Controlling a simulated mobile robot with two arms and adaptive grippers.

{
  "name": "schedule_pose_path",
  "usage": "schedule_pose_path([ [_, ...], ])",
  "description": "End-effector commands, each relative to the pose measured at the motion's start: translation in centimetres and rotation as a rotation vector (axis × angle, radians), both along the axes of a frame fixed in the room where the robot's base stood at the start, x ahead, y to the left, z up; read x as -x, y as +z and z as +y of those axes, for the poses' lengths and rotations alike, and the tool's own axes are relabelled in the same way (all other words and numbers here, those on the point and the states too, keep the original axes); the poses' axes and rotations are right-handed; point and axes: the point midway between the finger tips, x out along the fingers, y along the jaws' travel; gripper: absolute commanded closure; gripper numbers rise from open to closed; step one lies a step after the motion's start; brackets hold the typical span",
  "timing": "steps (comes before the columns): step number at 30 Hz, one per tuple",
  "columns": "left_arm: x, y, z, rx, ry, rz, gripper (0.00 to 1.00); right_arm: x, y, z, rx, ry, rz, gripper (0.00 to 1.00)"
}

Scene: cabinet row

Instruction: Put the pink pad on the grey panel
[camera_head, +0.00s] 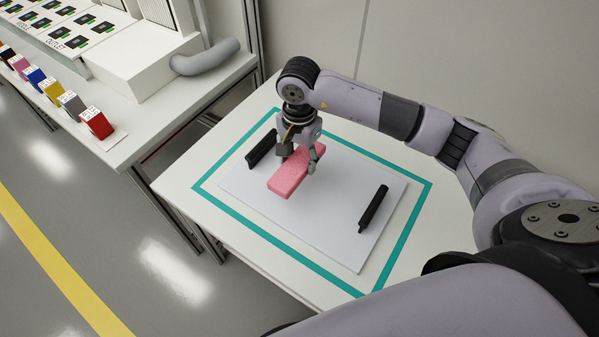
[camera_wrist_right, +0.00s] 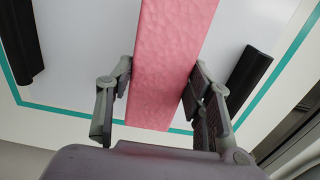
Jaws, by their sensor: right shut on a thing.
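The pink pad (camera_head: 291,182) is a flat oblong block over the grey panel (camera_head: 325,220), a pale sheet with two black handles on the white table. My right gripper (camera_head: 302,158) is shut on the pad, its fingers on the two long sides. In the right wrist view the pad (camera_wrist_right: 172,60) runs between the fingers (camera_wrist_right: 160,95), with the panel (camera_wrist_right: 90,60) behind it. I cannot tell whether the pad touches the panel or hangs just above it. My left gripper is not in view.
Black handles stand at the panel's left (camera_head: 262,148) and right (camera_head: 373,208). A teal outline (camera_head: 280,264) surrounds the panel on the table (camera_head: 240,265).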

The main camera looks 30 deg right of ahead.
Motion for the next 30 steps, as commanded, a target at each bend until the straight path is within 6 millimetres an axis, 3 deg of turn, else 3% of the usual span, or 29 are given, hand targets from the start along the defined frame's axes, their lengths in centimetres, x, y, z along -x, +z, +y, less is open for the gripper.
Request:
schedule_pose_path([
  [16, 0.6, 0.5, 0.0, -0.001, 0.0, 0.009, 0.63, 0.1, -6.4, 0.1, -0.001, 0.001, 0.003, 0.71],
  [29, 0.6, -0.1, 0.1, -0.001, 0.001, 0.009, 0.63, 0.0, -7.3, 0.0, 0.0, 0.002, -0.002, 0.71],
  [30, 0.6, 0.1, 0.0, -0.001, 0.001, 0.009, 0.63, 0.0, -7.1, 0.0, 0.0, 0.002, -0.002, 0.5],
])
